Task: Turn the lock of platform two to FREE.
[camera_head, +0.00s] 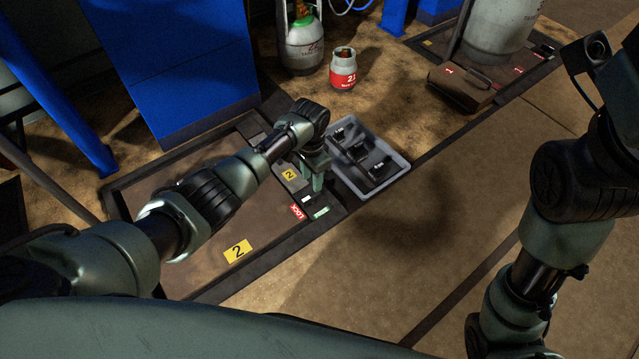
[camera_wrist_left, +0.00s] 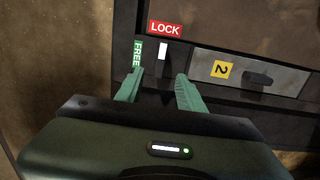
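Platform two (camera_head: 215,270) is the dark-framed plate at left in the head view, marked with yellow "2" labels. On its frame are a red LOCK label (camera_head: 298,211) and a green FREE label (camera_head: 321,213). In the left wrist view, the lock's white-marked lever (camera_wrist_left: 163,56) points up at the LOCK label (camera_wrist_left: 165,28); the FREE label (camera_wrist_left: 137,55) is to its left. My left gripper (camera_head: 318,182) is over this corner, pointing down. In the wrist view its fingers (camera_wrist_left: 159,74) are open, one on each side of the lever's line. Contact cannot be told. My right gripper is out of view.
A grey tray (camera_head: 400,163) with several black weights stands just beyond my left gripper. A panel with a dark knob (camera_wrist_left: 258,78) lies right of the lock. A red-white cylinder (camera_head: 343,72) and a brown case (camera_head: 460,88) stand farther back. Floor at right is clear.

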